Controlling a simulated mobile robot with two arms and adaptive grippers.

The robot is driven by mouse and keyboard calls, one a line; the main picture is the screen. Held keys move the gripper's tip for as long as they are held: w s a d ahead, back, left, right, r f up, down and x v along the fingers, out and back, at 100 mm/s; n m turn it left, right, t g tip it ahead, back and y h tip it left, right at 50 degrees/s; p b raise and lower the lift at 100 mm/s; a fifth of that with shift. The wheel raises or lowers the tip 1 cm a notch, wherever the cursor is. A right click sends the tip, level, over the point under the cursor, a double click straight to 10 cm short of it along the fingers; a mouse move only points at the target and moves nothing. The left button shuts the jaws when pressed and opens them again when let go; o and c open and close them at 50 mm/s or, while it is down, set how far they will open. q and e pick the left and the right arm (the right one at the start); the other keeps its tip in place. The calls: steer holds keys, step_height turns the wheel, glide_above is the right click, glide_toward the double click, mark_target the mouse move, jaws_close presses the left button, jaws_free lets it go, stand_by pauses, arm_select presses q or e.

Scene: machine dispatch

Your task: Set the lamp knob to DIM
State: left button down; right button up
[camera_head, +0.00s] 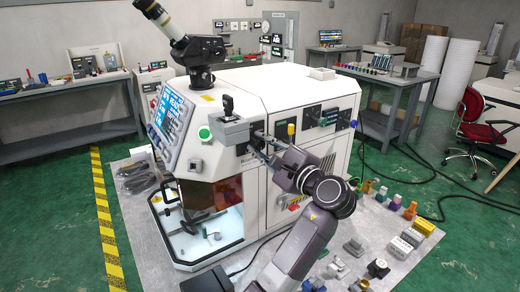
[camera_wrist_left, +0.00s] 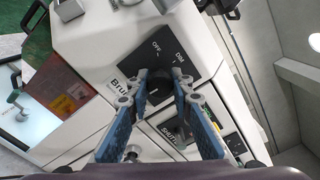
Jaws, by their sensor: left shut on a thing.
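The lamp knob (camera_wrist_left: 157,82) is a dark round knob on a black panel (camera_wrist_left: 186,70) marked OFF and DIM, seen in the left wrist view. The DIM label lies to the right of the OFF label there. My left gripper (camera_wrist_left: 157,88) is shut on the knob, with a finger on either side. Its blue finger pads spread toward the camera. The knob's pointer setting cannot be made out. In the head view my left gripper (camera_head: 262,141) reaches the front of the white machine (camera_head: 285,90), and the knob is largely hidden there. My right gripper is not in view.
A grey box with a black joystick (camera_head: 228,108) juts out left of my gripper. A microscope (camera_head: 195,50) stands on top of the machine. Several coloured parts and blocks (camera_head: 400,243) lie on the floor mat at the right. A red chair (camera_head: 475,130) stands farther back.

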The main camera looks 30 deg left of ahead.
arm_select(q)
steer(key=shift+n, duration=0.4)
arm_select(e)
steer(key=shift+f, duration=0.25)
arm_select(q)
steer(key=c, duration=1.7)
jaws_free()
steer(key=shift+c, duration=0.2)
steer(key=shift+d, duration=0.15)
steer(key=v, duration=0.7)
steer(key=shift+s+d, duration=0.1)
steer(key=shift+d, duration=0.05)
